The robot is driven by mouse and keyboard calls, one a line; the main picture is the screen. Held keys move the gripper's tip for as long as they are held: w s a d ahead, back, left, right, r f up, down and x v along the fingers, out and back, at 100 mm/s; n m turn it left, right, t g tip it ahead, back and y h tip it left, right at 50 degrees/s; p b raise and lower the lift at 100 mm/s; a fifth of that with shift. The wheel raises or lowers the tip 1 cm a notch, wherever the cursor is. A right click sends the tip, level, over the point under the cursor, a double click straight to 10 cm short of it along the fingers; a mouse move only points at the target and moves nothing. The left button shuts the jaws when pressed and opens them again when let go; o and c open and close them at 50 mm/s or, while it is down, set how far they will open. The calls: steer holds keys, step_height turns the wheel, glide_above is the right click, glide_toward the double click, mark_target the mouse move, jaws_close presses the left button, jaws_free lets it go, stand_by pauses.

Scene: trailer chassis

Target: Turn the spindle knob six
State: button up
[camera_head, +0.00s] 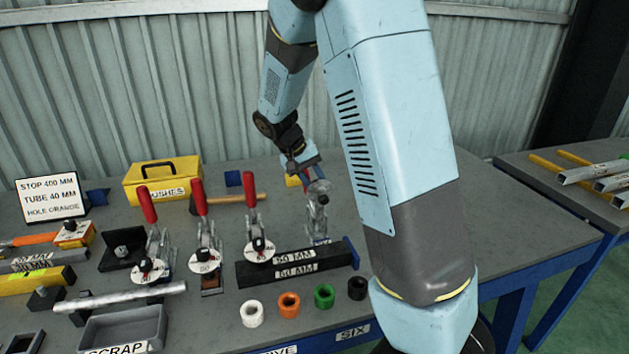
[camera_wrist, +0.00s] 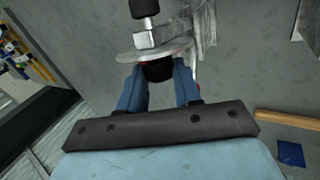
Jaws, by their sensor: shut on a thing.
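The toggle clamp (camera_head: 318,218) at the right end of the row stands on the bench, partly hidden by my gripper. My gripper (camera_head: 318,184) is at the top of this clamp. In the wrist view my two blue fingers (camera_wrist: 159,88) are shut on a dark knob (camera_wrist: 158,72). The knob sits against a round metal disc (camera_wrist: 150,54), with a nut and a black tip beyond it. The knob's number cannot be read. A "SIX" label (camera_head: 352,333) is on the bench's front edge.
Several red-handled clamps (camera_head: 199,225) stand to the left. A yellow box (camera_head: 163,181) and a hammer (camera_head: 228,199) are behind.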

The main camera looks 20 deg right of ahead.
steer(key=shift+a, duration=0.1)
steer(key=o, duration=1)
steer(key=shift+o, duration=0.2)
steer(key=shift+r, duration=0.1)
steer(key=v, duration=1.3)
steer(key=shift+a+r, duration=0.2)
steer(key=shift+a, duration=0.05)
steer(key=shift+w, duration=0.1)
steer(key=s+d+r+t+y, duration=0.1)
steer(key=s+d+t, duration=0.1)
steer(key=s, duration=0.7)
steer(key=s+d+r+n+t+y, duration=0.1)
steer(key=s+d+r+t+y, duration=0.1)
steer(key=s, duration=0.8)
steer(key=s+d+r+t+y, duration=0.2)
steer(key=s, duration=0.7)
steer(key=shift+s+r+n, duration=0.2)
steer(key=shift+s+n, duration=0.05)
steer(key=shift+n, duration=0.05)
